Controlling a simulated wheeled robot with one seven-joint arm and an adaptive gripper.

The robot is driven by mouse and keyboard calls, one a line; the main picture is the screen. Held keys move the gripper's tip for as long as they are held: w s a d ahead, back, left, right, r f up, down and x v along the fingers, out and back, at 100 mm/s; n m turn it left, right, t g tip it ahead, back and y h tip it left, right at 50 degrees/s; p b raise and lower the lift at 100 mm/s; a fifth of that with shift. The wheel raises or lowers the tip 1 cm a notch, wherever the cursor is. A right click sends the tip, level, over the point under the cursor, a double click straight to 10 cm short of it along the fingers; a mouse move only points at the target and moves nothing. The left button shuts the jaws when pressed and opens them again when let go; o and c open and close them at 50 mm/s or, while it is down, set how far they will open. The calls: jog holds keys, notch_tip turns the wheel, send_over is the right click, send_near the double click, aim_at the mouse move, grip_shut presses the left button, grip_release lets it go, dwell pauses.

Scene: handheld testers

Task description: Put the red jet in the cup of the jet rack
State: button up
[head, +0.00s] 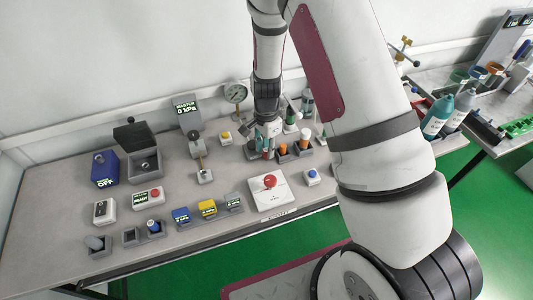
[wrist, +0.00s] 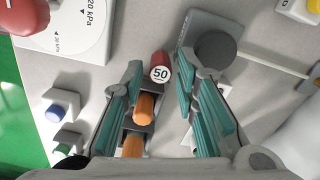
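The red jet (wrist: 159,58), with a white end marked 50, lies between my gripper's fingertips in the wrist view. My gripper (wrist: 161,72) is open, with its teal-padded fingers on either side of the jet and gaps visible beside it. In the head view my gripper (head: 266,150) points down at the back middle of the bench. The dark jet rack (wrist: 128,122) holds orange jets (wrist: 145,106), seen between the fingers just below the red jet. I cannot tell what the red jet rests on, or which cup is empty.
A grey block with a dark round top (wrist: 215,48) stands close by my right finger. A white base with a red knob (head: 269,182) sits in front of the gripper. A blue-button box (head: 311,177) is to its right. Bottles (head: 437,115) stand further right.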

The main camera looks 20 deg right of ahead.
jog(key=shift+f, duration=0.75)
grip_shut()
jog(key=shift+r, duration=0.1)
